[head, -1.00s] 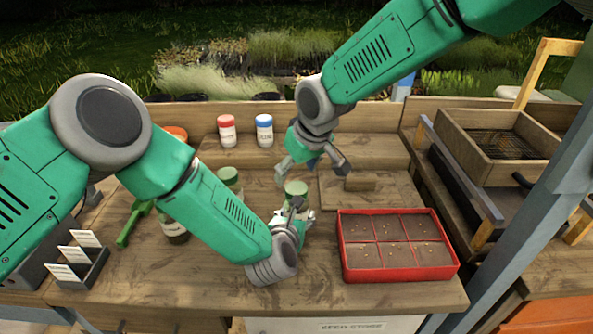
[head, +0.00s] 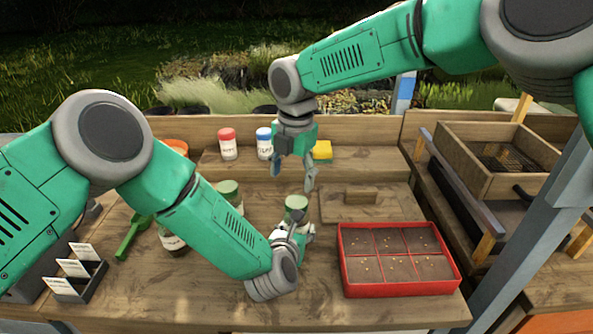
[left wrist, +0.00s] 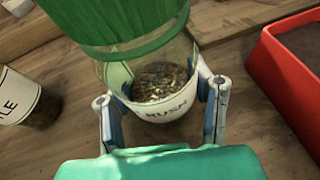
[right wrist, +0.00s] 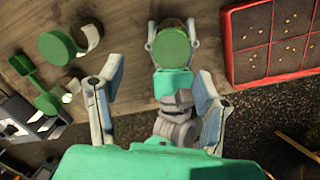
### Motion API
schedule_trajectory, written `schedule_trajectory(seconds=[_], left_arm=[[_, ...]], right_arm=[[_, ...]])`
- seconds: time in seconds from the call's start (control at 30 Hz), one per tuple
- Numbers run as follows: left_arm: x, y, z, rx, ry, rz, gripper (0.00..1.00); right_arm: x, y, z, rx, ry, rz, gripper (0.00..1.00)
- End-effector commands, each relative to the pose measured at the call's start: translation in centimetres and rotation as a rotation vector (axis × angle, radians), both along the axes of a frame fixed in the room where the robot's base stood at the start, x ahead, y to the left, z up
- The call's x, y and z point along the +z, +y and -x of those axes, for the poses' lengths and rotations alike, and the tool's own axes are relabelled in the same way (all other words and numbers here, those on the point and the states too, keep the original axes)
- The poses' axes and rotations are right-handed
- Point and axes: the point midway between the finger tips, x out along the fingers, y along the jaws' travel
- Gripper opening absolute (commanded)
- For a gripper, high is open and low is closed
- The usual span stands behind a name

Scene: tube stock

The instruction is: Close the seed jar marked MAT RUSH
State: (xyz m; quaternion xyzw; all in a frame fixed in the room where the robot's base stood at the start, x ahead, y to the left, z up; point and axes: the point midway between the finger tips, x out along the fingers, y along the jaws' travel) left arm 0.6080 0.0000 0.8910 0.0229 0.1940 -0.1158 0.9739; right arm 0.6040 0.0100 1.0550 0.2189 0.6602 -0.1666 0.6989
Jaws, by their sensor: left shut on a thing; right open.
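The seed jar (left wrist: 160,100) is clear, holds brown seeds, and its label shows RUSH in the left wrist view. A green lid (head: 296,201) sits at its mouth; it also shows from above in the right wrist view (right wrist: 172,48). I cannot tell how tightly it is fastened. My left gripper (left wrist: 160,95) is shut around the jar's body, one finger on each side. My right gripper (head: 293,176) is open and empty, pointing down above the lid and apart from it.
A green-lidded jar (head: 229,190) and a brown-filled jar (head: 172,241) stand to the left, partly behind my left arm. A red seed tray (head: 345,272) is close on the right. A wooden board (head: 340,208) lies behind. Red-capped (head: 228,148) and blue-capped bottles (head: 264,147) stand at the back.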

Motion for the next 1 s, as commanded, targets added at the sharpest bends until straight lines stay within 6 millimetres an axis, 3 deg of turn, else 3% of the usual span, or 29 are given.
schedule_trajectory(seconds=[0.2,0.33,0.8,1.0], left_arm=[[0.0,0.0,0.0,0.001,0.0,0.0,0.0],[0.0,0.0,0.0,0.001,0.0,0.0,0.0],[0.0,0.0,0.0,0.001,0.0,0.0,0.0],[0.0,0.0,0.0,0.001,0.0,0.0,0.0]], right_arm=[[0.6,-0.6,-0.1,0.373,0.034,0.053,0.6],[0.9,-0.8,-0.1,0.497,0.048,0.067,0.6],[0.9,-0.9,0.0,0.554,0.055,0.073,0.6],[-0.9,-0.9,0.0,0.554,0.056,0.073,0.6]])
